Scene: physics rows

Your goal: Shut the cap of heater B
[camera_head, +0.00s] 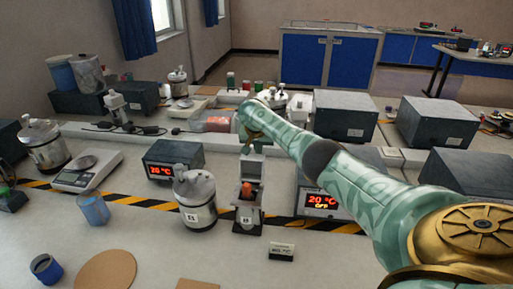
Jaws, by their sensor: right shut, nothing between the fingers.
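Heater B (248,221) is a small pale grey unit with a "B" label, standing just right of the centre-left metal vessel. An orange-red item (245,188) shows in its open top. A pale grey upright part at its back, which looks like its raised cap (253,166), stands behind the opening. My right arm comes in from the right, and my right gripper (247,148) is shut and empty right above the cap's upper edge. I cannot tell whether it touches the cap. My left gripper is not in view.
A metal vessel (195,205) stands close left of heater B. A small label card (281,251) lies in front. A blue beaker (93,208) and scale (86,171) are left.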

